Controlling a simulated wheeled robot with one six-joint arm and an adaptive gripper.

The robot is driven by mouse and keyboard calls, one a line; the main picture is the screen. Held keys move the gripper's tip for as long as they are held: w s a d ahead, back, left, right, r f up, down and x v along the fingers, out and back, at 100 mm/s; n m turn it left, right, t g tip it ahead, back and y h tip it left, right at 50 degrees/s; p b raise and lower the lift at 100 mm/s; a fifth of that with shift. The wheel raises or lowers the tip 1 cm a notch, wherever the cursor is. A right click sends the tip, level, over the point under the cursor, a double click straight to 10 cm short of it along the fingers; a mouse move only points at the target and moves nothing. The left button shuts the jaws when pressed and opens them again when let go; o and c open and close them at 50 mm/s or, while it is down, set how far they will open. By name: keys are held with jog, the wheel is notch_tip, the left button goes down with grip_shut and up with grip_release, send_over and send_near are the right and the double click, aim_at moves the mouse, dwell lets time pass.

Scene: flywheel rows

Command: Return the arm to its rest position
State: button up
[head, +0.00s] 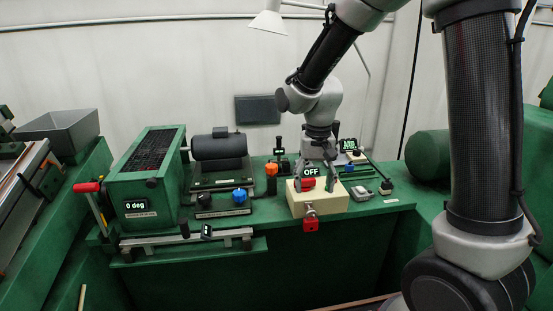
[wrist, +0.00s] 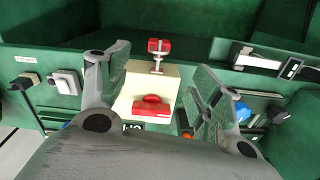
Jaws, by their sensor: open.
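My gripper (head: 316,174) hangs from my arm over the green bench, pointing down, just above a cream switch box (head: 333,206). In the wrist view the two fingers of my gripper (wrist: 158,88) stand wide apart with nothing between them but the view of the box (wrist: 142,77). A red switch (head: 308,183) sits on the box top under an "OFF" label; it also shows in the wrist view (wrist: 151,109). A red padlock-like piece (head: 311,225) hangs at the box front. I cannot tell whether a finger touches the box.
A green machine (head: 150,185) with a "0 deg" display and a red-handled lever (head: 87,187) stands at left. A dark motor (head: 219,150), orange knob (head: 271,169) and blue knob (head: 239,195) are left of the box. Small switches and a cable (head: 386,186) lie right. Air above is open.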

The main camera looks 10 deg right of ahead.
jog(key=s+d+r+n+t, duration=0.1)
jog(key=s+d+r+t, duration=0.1)
jog(key=s+d+r, duration=0.5)
jog(key=s+d+r+n+t, duration=0.1)
jog(key=s+d+r+t, duration=0.1)
jog(key=s+d+r, duration=0.6)
jog(key=s, duration=0.5)
jog(key=shift+r, duration=0.35)
jog(key=shift+s, duration=0.1)
dwell(1.5)
